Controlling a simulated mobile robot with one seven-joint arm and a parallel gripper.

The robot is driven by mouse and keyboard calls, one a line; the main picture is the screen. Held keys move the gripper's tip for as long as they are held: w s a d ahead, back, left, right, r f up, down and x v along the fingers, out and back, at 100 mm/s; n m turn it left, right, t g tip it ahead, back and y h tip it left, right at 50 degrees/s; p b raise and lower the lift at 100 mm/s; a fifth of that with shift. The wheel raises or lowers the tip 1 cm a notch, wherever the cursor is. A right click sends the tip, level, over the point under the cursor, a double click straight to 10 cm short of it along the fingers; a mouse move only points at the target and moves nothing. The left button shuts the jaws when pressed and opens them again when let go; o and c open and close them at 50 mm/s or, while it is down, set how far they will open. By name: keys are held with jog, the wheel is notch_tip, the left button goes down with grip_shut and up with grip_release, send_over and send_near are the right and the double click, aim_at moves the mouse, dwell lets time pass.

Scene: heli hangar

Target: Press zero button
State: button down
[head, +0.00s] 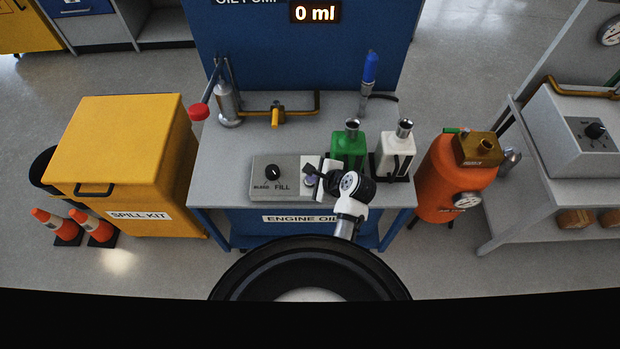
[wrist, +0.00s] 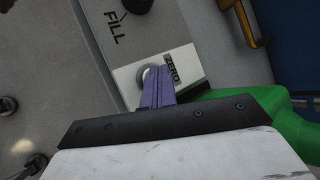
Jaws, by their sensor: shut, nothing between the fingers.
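The zero button is a grey round button (wrist: 146,72) on a white plate (wrist: 128,78), beside a black ZERO label (wrist: 173,68) in the wrist view. My gripper (wrist: 157,84) is shut and empty, its purple fingers pointing at the button and covering part of it. I cannot tell whether the fingertips touch it. In the head view my gripper (head: 311,178) is over the right end of the grey control box (head: 268,188), and my wrist hides part of the white plate. The display (head: 315,13) reads 0 ml.
A black knob (head: 272,171) marked BLEED and FILL is left of my gripper. A green container (head: 348,148) and a white container (head: 394,151) stand close behind my wrist. The left part of the grey bench top (head: 222,160) is clear.

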jog(key=shift+r, duration=0.1)
jog(key=shift+r+p, duration=0.7)
jog(key=shift+p, duration=0.45)
jog(key=shift+r, duration=0.1)
notch_tip(320, 180, up, 2)
jog(key=shift+r+p, duration=0.1)
jog(key=shift+p, duration=0.9)
jog(key=shift+r, duration=1.3)
